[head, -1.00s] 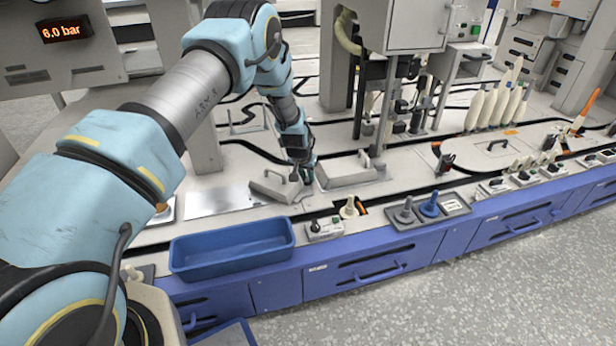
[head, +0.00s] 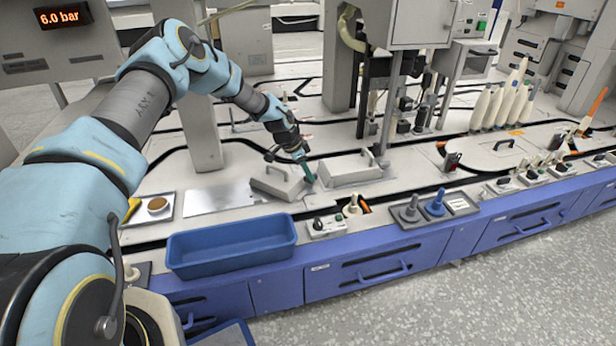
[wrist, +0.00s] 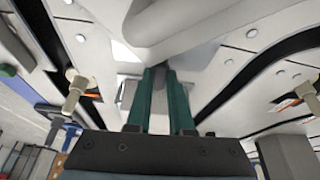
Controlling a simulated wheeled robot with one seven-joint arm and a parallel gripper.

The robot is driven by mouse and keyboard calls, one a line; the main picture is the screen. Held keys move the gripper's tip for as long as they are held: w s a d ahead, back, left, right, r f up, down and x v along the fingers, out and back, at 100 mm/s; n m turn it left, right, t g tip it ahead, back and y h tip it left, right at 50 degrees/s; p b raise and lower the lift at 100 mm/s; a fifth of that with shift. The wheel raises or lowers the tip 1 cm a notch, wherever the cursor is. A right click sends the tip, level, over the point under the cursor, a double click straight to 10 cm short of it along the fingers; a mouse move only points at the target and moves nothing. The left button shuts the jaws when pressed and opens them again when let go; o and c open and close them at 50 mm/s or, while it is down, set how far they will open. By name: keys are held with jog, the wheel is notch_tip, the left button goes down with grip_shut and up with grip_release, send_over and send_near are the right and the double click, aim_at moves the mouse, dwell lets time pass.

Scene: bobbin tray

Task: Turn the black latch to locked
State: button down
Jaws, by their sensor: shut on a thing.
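My gripper (head: 309,178) reaches down at a slant between two light grey lidded covers, the left cover (head: 277,184) and the right cover (head: 349,169). In the wrist view, its two green fingers (wrist: 166,82) are close together on a small dark grey piece (wrist: 159,75), which appears to be the latch. The fingers hide most of this piece, so its turned position cannot be read. A pale rounded bar (wrist: 190,25) passes just beyond the fingertips.
A blue bin (head: 232,247) stands at the front edge. A small switch box (head: 326,228) and a tray with grey and blue bobbins (head: 430,211) are to its right. A bare metal plate (head: 215,198) lies left of the covers. White cones (head: 500,105) stand farther back.

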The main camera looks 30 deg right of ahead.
jog(key=shift+a+f+m, duration=0.1)
jog(key=shift+m, duration=0.5)
jog(key=c, duration=1.1)
grip_release()
jog(key=shift+w+p+v, duration=0.1)
jog(key=shift+p+v, duration=0.4)
jog(key=shift+v, duration=2.2)
jog(key=shift+w+p+v, duration=0.15)
jog(key=shift+p+v, duration=0.3)
jog(key=shift+v, duration=2.25)
